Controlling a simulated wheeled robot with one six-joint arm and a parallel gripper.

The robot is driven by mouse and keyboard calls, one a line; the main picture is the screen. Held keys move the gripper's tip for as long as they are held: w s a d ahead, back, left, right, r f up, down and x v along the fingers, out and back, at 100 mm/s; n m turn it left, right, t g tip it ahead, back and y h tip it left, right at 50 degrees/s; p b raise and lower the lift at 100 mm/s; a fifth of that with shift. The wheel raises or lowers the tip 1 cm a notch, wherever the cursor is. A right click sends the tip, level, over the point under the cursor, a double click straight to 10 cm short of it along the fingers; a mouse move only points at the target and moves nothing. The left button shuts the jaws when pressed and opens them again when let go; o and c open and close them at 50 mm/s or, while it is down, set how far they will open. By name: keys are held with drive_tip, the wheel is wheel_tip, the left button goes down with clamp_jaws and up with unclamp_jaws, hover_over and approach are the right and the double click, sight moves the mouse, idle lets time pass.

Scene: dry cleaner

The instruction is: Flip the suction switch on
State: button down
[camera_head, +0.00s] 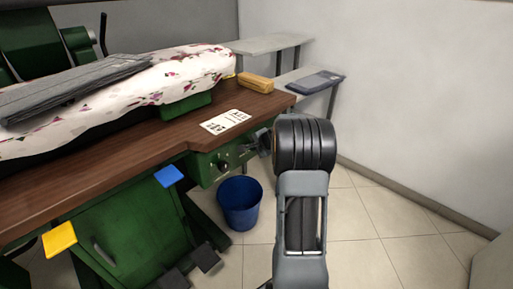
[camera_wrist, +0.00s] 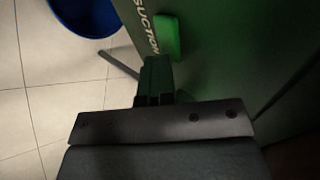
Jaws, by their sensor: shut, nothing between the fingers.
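The suction switch (camera_wrist: 167,38) is a bright green block on the dark green panel in the wrist view. The white word SUCTION (camera_wrist: 146,22) is printed to its left, partly cut off by the top edge. My gripper (camera_wrist: 154,82) is shut and empty, its tips just below the switch in that picture. I cannot tell whether they touch it. In the head view my gripper (camera_head: 264,142) is at the right end of the green control box (camera_head: 215,165) under the table edge. The switch cannot be made out there.
A brown table (camera_head: 130,150) holds a padded floral board (camera_head: 150,85), a printed card (camera_head: 226,121) and a tan block (camera_head: 256,82). A blue bucket (camera_head: 240,205) stands on the floor below the box; it also shows in the wrist view (camera_wrist: 88,15). Tiled floor is free at right.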

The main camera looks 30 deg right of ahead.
drive_tip(key=shift+s+a+b, duration=0.35)
drive_tip(key=shift+a+b, duration=0.1)
drive_tip(key=shift+a, duration=0.25)
drive_tip(key=shift+s, duration=0.1)
drive_tip(key=s+a+f+p+v, duration=0.1)
drive_tip(key=v, duration=1.1)
drive_tip(key=shift+s+d, duration=0.35)
drive_tip(key=shift+s, duration=0.35)
drive_tip(key=shift+f, duration=0.1)
